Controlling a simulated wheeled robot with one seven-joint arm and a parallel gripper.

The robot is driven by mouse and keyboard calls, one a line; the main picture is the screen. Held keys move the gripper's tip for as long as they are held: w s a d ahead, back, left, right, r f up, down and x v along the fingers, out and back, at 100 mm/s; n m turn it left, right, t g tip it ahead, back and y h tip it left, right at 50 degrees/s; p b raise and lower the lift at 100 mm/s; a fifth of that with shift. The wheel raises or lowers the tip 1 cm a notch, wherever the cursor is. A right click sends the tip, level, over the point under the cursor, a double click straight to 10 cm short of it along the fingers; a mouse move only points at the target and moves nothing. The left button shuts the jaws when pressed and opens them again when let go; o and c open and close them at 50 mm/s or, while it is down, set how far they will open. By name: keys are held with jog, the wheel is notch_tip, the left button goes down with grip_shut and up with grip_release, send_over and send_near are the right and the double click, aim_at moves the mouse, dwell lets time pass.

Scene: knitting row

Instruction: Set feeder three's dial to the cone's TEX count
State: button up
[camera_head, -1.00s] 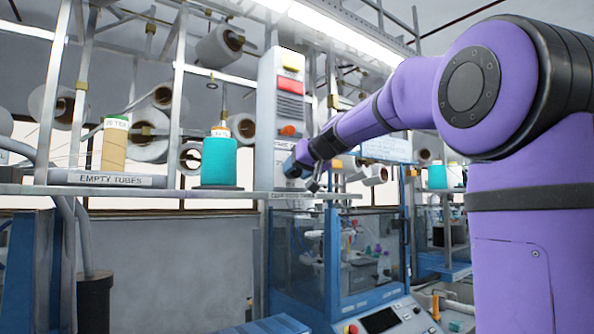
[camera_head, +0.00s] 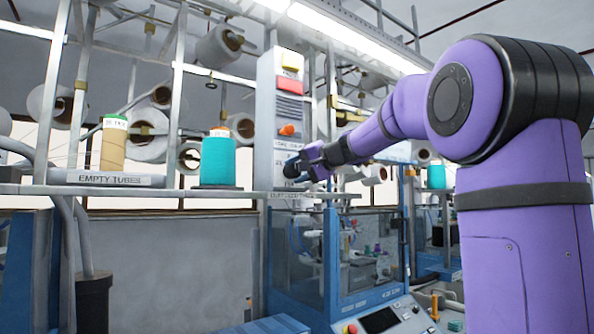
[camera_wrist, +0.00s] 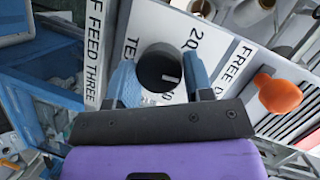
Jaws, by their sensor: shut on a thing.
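The black round dial (camera_wrist: 157,68) with a short white mark sits on a white panel (camera_wrist: 229,50) in the wrist view. The blue fingers of my gripper (camera_wrist: 160,82) stand on either side of it, shut on it. The lettering reads "FEED THREE", part of "TEX" and "20"; other numbers are hidden by the fingers. The white mark lies at the lower right of the dial face. In the head view my gripper (camera_head: 293,169) is at the lower part of the grey control box (camera_head: 264,120) and hides the dial. A teal cone (camera_head: 218,162) stands on the shelf; its count is not readable.
An orange knob (camera_wrist: 280,95) sits close beside my gripper on the same panel; it also shows in the head view (camera_head: 288,130). A shelf (camera_head: 225,191) bears a tan tube (camera_head: 112,150) and an "EMPTY TUBES" sign (camera_head: 112,179). A glass-fronted blue machine (camera_head: 370,255) stands below.

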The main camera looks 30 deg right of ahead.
jog(key=shift+f+m, duration=0.1)
jog(key=shift+m, duration=0.3)
jog(key=shift+y, duration=0.4)
jog(key=o, duration=0.9)
jog(key=shift+d, duration=0.1)
jog(key=v, duration=1)
jog(key=shift+s, duration=0.45)
